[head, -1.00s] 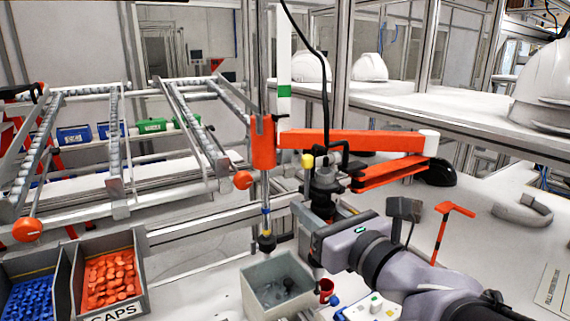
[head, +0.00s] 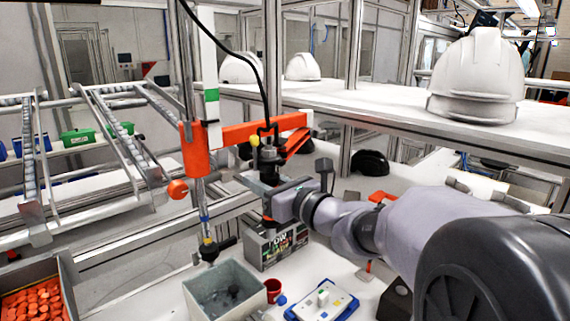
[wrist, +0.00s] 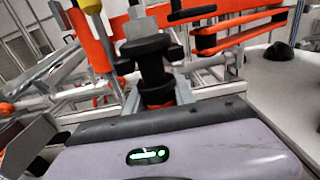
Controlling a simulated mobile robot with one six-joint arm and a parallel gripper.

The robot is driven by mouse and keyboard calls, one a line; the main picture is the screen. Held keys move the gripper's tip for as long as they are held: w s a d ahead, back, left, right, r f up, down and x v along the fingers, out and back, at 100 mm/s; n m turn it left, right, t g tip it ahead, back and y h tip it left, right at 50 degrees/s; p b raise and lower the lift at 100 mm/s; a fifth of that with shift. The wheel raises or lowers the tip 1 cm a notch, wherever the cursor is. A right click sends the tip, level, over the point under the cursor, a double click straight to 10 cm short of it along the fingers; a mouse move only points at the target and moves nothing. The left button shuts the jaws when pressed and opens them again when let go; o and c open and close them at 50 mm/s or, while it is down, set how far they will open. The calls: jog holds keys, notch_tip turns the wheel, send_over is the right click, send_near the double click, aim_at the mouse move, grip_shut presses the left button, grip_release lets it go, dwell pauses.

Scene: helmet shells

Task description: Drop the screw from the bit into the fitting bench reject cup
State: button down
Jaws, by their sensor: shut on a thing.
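The black power driver (head: 268,165) hangs upright from the orange swing arm (head: 245,132). My gripper (head: 268,188) is shut on the driver's body, and the wrist view shows the driver (wrist: 150,60) between the jaws. The driver's lower end stands above and behind the small red cup (head: 272,291), apart from it. The cup stands on the bench just right of a grey bin. I cannot make out the bit tip or a screw on it in either view.
The open grey bin (head: 226,292) and a dark labelled box (head: 278,243) flank the cup. A blue-edged tray (head: 322,301) lies to its right. An orange post clamp (head: 195,150) stands left of the driver. White helmet shells (head: 477,80) sit on the shelf behind.

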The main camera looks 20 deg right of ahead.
aim_at(263, 220)
notch_tip(263, 220, down, 4)
jog(key=b, duration=0.3)
jog(key=shift+f+b, duration=0.1)
jog(key=shift+b, duration=0.3)
notch_tip(263, 220, down, 4)
jog(key=b, duration=0.3)
jog(key=shift+f+b, duration=0.1)
jog(key=shift+b, duration=0.25)
jog(key=shift+f+b, duration=0.45)
jog(key=shift+f, duration=1.05)
dwell(1.2)
